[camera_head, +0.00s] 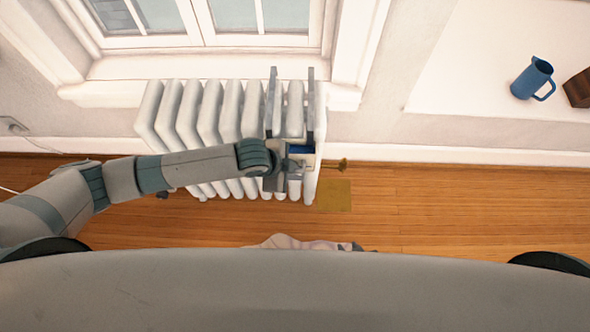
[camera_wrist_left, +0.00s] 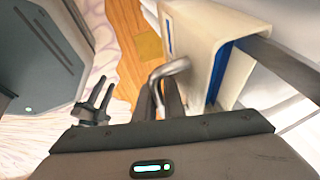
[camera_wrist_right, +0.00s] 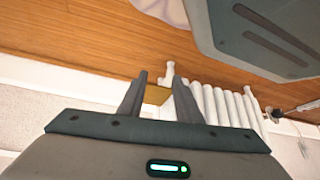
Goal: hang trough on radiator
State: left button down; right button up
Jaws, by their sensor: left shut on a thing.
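The white ribbed radiator (camera_head: 205,125) stands below the window. The trough (camera_head: 301,149), pale with blue parts, is at the radiator's right end. Two grey hook bars (camera_head: 271,95) reach up from it at the radiator's top. I cannot tell whether they rest on the radiator. In the left wrist view the trough (camera_wrist_left: 199,28) shows a pale wall, blue strips and a grey bar. My left gripper (camera_head: 293,172) is shut on the trough's curved grey metal handle (camera_wrist_left: 165,74). My right gripper (camera_wrist_right: 158,88) is open and empty, outside the head view. The radiator also shows there (camera_wrist_right: 222,107).
A yellow mat (camera_head: 333,196) lies on the wood floor by the radiator's right end, near a brass-coloured pipe valve (camera_head: 336,164). A blue jug (camera_head: 533,78) and a dark brown block (camera_head: 578,88) stand on the white surface at right. The floor at right is clear.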

pick_arm(q)
jog(key=shift+f+b, duration=0.35)
jog(key=shift+f, duration=0.55)
jog(key=c, duration=1.8)
grip_release()
jog(key=shift+o, duration=0.2)
jog(key=shift+r, duration=0.1)
jog(key=shift+w+a, duration=0.1)
jog(key=v, duration=1.7)
jog(key=shift+s, duration=0.4)
